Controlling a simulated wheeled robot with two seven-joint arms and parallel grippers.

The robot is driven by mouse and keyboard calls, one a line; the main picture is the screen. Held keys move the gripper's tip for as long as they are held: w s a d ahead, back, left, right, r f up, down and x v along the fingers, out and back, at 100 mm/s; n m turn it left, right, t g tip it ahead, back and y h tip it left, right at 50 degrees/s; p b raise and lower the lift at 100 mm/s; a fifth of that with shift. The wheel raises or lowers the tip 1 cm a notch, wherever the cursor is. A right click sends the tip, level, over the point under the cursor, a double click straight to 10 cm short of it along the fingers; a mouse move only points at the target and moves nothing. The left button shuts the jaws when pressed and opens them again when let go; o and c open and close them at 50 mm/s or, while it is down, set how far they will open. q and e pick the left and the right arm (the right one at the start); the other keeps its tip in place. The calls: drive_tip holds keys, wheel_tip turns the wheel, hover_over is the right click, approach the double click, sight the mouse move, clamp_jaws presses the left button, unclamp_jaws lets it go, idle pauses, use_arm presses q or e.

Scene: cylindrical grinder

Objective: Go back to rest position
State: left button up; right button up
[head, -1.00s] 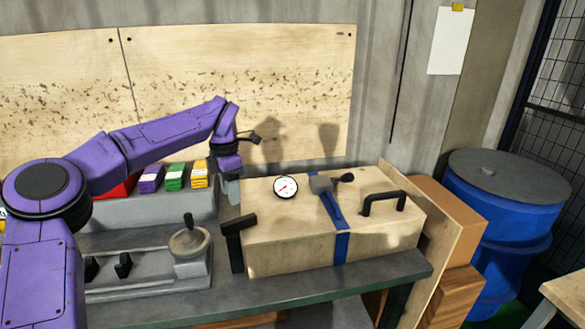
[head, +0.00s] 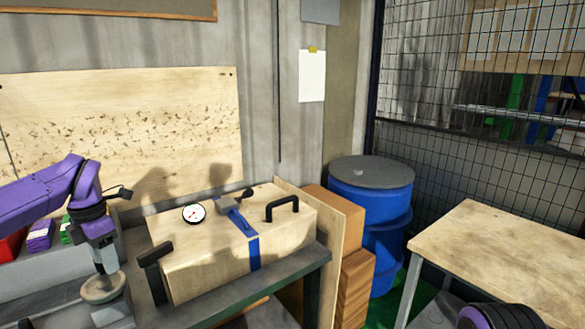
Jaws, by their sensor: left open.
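My left arm comes in from the left edge, and its left gripper (head: 108,264) points down, open and with nothing seen in it. It shows just above or behind the handwheel (head: 103,287) of the grey grinder at the lower left; I cannot tell the exact gap. The wooden box (head: 205,268) stands to the gripper's right, with a round dial gauge (head: 193,213), a blue strap, a hammer-like tool and black handles on it. My right gripper is out of view; a dark purple part of mine shows at the bottom right.
Red, purple and green blocks (head: 40,235) sit at the far left. The box rests on a dark green bench (head: 290,278). Right of it are wooden blocks (head: 354,290) and a blue barrel (head: 365,225). A wooden table (head: 500,245) stands at the right before a mesh fence.

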use_arm(q)
drive_tip(key=w+f+m+t+y, duration=0.2)
drive_tip(key=w+f+t+y, duration=0.15)
drive_tip(key=f+y, duration=0.4)
drive_tip(key=s+d+f+m+t+b, duration=0.1)
drive_tip(key=s+d+f+m+t, duration=0.15)
drive_tip(key=d+f+m, duration=0.45)
drive_tip(key=s+d+f+m+t, duration=0.2)
drive_tip(key=s+d+f+m, duration=0.1)
drive_tip(key=f, duration=0.7)
drive_tip(key=s+d+f+m+g+h, duration=0.1)
drive_tip(key=s+d+f+m+h, duration=0.15)
drive_tip(key=s+f, duration=0.25)
drive_tip(key=s+d+f+m+h, duration=0.1)
drive_tip(key=s+d+f+m, duration=0.15)
drive_tip(key=s+f, duration=0.3)
drive_tip(key=s+f+m+g, duration=0.2)
drive_tip(key=s+f+m, duration=0.1)
drive_tip(key=s, duration=0.7)
drive_tip(key=s+a+f+m+g+b, duration=0.1)
drive_tip(key=s+f+m+g, duration=0.1)
drive_tip(key=s, duration=0.8)
wheel_tip(320, 180, down, 2)
drive_tip(key=shift+s+f+m+h, duration=0.1)
drive_tip(key=shift+s+m+h, duration=0.3)
drive_tip(key=shift+m, duration=0.5)
drive_tip(key=shift+w+a, duration=0.1)
